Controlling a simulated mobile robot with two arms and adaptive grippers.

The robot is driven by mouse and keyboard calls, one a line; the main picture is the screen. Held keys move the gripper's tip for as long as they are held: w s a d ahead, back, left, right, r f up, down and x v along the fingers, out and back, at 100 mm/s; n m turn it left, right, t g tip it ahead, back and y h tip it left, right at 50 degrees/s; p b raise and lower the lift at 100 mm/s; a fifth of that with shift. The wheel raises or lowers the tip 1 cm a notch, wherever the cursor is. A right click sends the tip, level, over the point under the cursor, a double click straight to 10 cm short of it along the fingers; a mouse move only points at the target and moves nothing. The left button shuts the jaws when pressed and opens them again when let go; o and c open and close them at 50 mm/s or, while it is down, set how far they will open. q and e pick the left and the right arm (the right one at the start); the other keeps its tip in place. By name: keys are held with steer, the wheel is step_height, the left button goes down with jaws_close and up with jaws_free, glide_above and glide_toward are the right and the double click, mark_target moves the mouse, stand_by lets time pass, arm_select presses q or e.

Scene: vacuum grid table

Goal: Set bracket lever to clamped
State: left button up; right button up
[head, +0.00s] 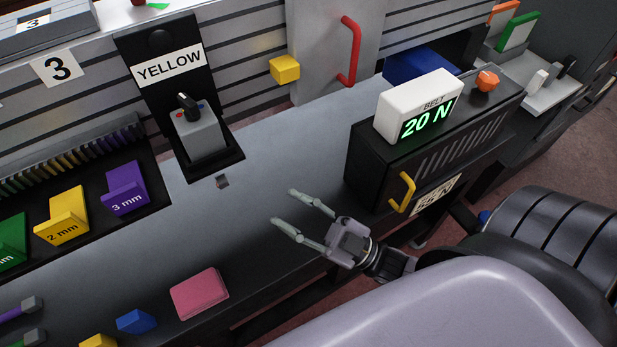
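A black bracket (158,92) with a sign reading YELLOW stands against the slatted wall, left of centre in the head view. On its foot sits a grey block (200,138) with a short black lever (188,102) on top. A red dot and a blue dot flank the lever. The lever points up and slightly left; I cannot tell which setting this is. My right gripper (284,207) is open and empty over the grey table (262,165), right of and nearer than the bracket, apart from it. My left gripper is not in view.
A black box (365,172) with a 20 N display (425,118) stands on the right. A red handle (349,52) and yellow block (285,69) are behind. Coloured thickness blocks (125,190) lie left, a pink pad (199,293) in front. The table between gripper and bracket is mostly clear.

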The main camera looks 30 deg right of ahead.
steer(key=shift+s+d, duration=0.8)
steer(key=shift+s, duration=0.2)
steer(key=shift+c, duration=0.4)
